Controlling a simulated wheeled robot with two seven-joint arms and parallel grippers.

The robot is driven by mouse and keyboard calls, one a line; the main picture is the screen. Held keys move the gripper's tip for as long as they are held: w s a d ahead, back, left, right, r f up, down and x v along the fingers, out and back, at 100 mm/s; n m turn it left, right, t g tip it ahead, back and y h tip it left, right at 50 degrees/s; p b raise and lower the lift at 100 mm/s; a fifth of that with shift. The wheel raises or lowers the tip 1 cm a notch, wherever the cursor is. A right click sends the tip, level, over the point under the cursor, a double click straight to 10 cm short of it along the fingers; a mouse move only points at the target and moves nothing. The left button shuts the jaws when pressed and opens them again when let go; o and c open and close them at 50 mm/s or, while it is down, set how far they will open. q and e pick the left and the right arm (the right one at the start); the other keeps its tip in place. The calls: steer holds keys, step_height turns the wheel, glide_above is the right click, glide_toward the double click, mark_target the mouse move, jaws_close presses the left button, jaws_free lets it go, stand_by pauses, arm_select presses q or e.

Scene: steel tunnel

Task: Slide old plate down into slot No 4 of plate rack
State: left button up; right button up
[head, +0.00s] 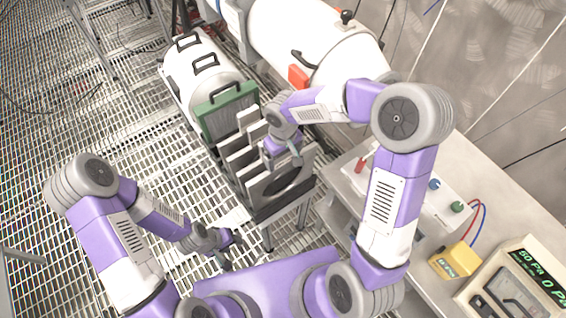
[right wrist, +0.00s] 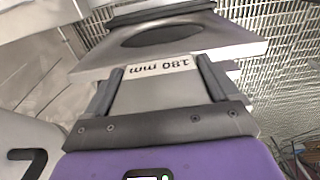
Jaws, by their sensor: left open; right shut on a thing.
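The old plate, a light grey plate with a dark round patch (head: 290,181), stands in or just over the near end of the plate rack (head: 268,212). My right gripper (head: 292,157) is shut on its upper edge. In the right wrist view, the plate (right wrist: 225,42) shows its dark oval, and a "180 mm" label lies between the fingers of my right gripper (right wrist: 162,78). Several other grey plates stand upright behind it in the rack. The plate's lower edge and the slot numbers cannot be made out. My left gripper (head: 230,245) is open and empty, left of the rack.
A green-framed panel (head: 228,112) stands behind the rack, before a white cylinder with black handles (head: 200,70). A larger white vessel (head: 310,45) is behind. On the right, a bench holds a yellow box (head: 456,261) and a meter (head: 515,285).

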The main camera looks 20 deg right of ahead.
mark_target(283, 164)
steer(key=shift+f+b, duration=0.4)
steer(key=shift+f, duration=1.55)
steer(key=o, duration=0.9)
steer(key=shift+r, duration=0.4)
step_height(283, 164, up, 12)
steer(key=p, duration=0.3)
steer(key=shift+f, duration=0.25)
steer(key=shift+f, duration=0.1)
